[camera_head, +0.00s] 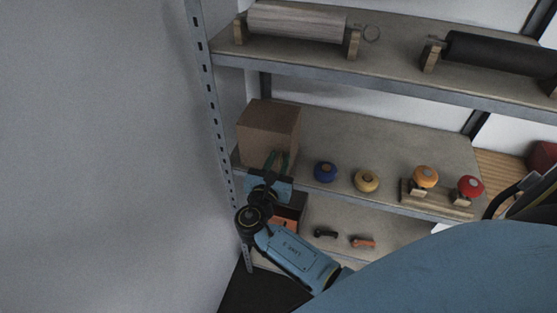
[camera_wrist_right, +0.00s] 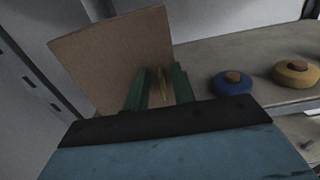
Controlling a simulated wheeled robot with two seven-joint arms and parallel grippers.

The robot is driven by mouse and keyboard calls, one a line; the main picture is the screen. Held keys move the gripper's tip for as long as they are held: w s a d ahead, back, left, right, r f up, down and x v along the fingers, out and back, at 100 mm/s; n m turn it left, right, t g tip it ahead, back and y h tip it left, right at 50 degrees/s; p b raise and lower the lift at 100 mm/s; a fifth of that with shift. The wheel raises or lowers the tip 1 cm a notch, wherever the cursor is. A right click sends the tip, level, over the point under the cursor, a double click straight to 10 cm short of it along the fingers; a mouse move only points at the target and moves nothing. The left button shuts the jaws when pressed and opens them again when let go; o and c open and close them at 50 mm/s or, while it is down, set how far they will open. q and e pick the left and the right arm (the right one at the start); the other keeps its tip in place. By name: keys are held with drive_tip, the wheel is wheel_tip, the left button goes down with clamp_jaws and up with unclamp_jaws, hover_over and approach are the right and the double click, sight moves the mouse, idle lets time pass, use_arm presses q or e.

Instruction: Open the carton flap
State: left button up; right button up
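The brown carton (camera_head: 268,128) stands at the left end of the middle shelf. In the right wrist view its plain brown face (camera_wrist_right: 108,58) fills the upper left and looks closed. My right gripper (camera_head: 277,160) is at the lower front of the carton. In the right wrist view the two green fingers of the right gripper (camera_wrist_right: 159,82) are apart. A small yellowish upright piece (camera_wrist_right: 161,88) shows between them, with gaps on both sides. I cannot tell whether the fingertips touch the carton. My left gripper is not in view.
A blue round object (camera_head: 325,171) and a yellow one (camera_head: 367,180) stand right of the carton. Orange (camera_head: 425,176) and red (camera_head: 470,187) ones are farther right. A metal post (camera_head: 212,100) and wall are close on the left. The upper shelf (camera_head: 400,66) holds rolls.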

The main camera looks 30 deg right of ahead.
drive_tip(key=shift+d, duration=0.1)
clamp_jaws()
idle(1.4)
